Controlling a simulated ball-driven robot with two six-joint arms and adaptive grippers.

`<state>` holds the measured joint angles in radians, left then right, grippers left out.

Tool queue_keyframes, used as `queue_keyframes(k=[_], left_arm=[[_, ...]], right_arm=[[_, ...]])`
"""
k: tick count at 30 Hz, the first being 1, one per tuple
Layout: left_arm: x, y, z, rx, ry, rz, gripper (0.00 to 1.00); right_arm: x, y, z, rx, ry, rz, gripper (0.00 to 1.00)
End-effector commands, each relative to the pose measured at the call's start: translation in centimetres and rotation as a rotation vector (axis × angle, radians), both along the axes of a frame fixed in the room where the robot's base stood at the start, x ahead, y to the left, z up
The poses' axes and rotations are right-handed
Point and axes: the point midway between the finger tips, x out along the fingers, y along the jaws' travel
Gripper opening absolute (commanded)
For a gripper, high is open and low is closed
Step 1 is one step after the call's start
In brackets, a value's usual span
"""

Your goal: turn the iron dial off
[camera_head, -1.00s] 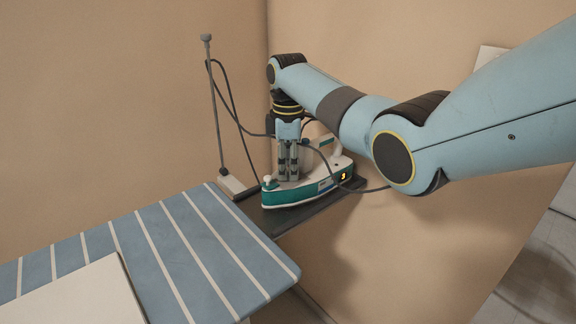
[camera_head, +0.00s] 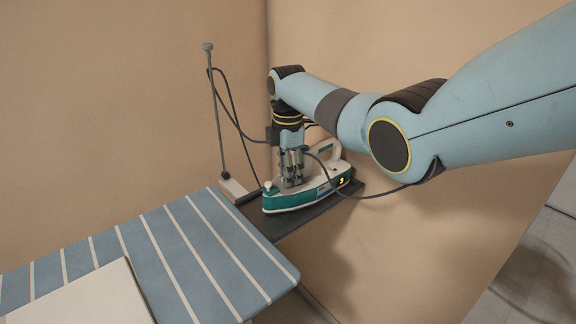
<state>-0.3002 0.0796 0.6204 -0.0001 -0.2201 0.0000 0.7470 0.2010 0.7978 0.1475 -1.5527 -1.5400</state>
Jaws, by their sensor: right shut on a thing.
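The iron (camera_head: 300,199), teal and white, stands on a dark rest (camera_head: 318,213) at the end of the ironing board. Its small display (camera_head: 341,182) glows with an orange digit that looks like a 3. My right gripper (camera_head: 291,182) points down onto the top of the iron, in front of its handle. Its fingers are close together, shut on what looks like the dial, which they hide. My left gripper is not in view.
The striped blue ironing board (camera_head: 222,250) fills the lower left, with a pale flat item (camera_head: 85,298) on it. A cord holder pole (camera_head: 215,115) stands behind the iron, its dark cord looping near my right arm. Walls close in behind and right.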

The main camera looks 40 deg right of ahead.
Motion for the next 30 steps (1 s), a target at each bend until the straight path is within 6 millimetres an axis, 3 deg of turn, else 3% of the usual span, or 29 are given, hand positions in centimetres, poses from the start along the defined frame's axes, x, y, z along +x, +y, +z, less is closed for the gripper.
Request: queue_keyframes(k=[12,30], left_arm=[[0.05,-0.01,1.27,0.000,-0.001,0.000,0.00],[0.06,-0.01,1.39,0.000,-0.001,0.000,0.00]], right_arm=[[0.13,0.01,0.20,0.001,-0.003,0.222,0.00],[0.16,-0.02,0.14,0.000,-0.004,0.263,0.00]])
